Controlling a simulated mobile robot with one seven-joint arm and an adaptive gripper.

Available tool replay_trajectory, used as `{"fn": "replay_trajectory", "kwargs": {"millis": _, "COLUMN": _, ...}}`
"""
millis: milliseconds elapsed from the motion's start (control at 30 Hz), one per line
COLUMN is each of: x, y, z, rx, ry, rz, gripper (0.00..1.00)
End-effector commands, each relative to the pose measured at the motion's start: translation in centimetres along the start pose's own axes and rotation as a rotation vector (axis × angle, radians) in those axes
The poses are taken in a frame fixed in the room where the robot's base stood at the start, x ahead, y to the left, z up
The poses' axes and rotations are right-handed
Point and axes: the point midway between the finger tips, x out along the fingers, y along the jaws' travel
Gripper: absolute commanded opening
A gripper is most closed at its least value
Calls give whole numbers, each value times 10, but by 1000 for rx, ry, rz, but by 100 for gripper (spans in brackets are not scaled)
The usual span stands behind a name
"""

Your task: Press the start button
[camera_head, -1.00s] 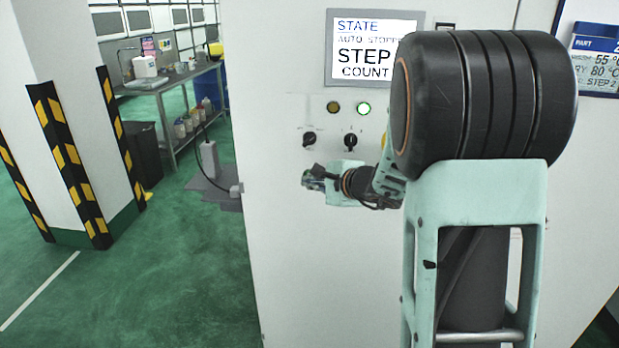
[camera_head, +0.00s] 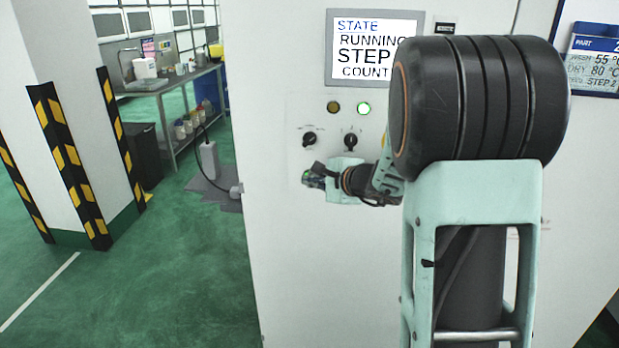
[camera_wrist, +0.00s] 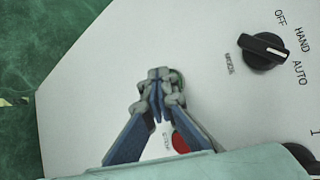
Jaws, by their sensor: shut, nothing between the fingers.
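My gripper (camera_wrist: 158,78) is shut and empty, its fingertips together at the white panel (camera_wrist: 90,100) in the wrist view. A thin greenish rim (camera_wrist: 180,80) shows just beside the tips; the rest of that button is hidden behind them, and I cannot tell whether the tips touch it. A red button (camera_wrist: 180,142) shows between the finger and my wrist. In the head view my gripper (camera_head: 313,177) is at the panel below the knobs. The screen (camera_head: 372,50) reads STATE RUNNING, with STEP COUNT partly covered by my arm.
A black selector knob (camera_wrist: 265,50) marked OFF, HAND and AUTO points toward AUTO. An amber lamp (camera_head: 333,107) and a bright green lamp (camera_head: 364,108) sit above two knobs. A striped pillar (camera_head: 75,140) and a bench (camera_head: 175,90) stand left, with open green floor.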

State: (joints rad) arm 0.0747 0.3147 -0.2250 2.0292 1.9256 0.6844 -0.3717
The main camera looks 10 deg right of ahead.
Motion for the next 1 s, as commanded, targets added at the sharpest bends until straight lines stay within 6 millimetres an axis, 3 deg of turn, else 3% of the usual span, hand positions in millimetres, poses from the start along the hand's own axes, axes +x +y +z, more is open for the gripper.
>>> {"fn": "replay_trajectory", "kwargs": {"millis": 1000, "x": -23, "y": 18, "z": 16, "rx": -1, "ry": 1, "rz": -3, "gripper": 0}}
